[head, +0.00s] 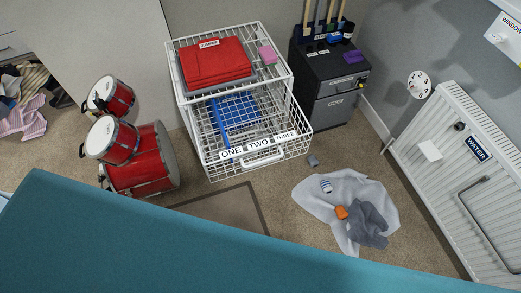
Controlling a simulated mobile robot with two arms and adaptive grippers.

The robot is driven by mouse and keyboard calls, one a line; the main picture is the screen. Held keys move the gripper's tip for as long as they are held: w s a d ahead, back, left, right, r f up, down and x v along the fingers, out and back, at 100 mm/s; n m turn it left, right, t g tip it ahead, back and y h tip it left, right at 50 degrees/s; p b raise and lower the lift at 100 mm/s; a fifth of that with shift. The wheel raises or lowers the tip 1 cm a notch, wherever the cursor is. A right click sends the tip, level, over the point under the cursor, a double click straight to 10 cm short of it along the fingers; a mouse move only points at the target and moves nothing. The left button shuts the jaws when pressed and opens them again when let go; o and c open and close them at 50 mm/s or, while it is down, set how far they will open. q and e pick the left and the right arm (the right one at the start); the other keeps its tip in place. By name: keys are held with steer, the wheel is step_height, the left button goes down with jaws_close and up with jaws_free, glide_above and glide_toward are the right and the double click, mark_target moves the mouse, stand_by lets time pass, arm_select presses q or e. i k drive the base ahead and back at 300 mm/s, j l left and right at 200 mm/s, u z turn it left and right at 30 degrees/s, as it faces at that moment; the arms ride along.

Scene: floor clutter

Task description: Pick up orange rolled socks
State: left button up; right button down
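A small orange bundle (341,212), which looks like the rolled socks, lies on the floor clutter at the lower right. It rests on a pale grey cloth (316,199), against the left edge of a crumpled dark grey-blue cloth (367,224). Its upper side is uncovered. A small striped roll (326,185) lies just above and left of it on the pale cloth. Neither of my grippers shows in the head view.
A large teal surface (150,245) crosses the front. A white wire drawer unit (262,157) has its lower drawer pulled out. A dark cabinet (330,90), a white radiator (455,160) and red drums (140,160) stand around. Carpet between drawer and cloths is mostly clear, with a small grey block (312,160).

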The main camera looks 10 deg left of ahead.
mark_target(342, 214)
steer(key=k+j+z, duration=0.1)
steer(key=z, duration=0.75)
steer(key=k+l, duration=0.05)
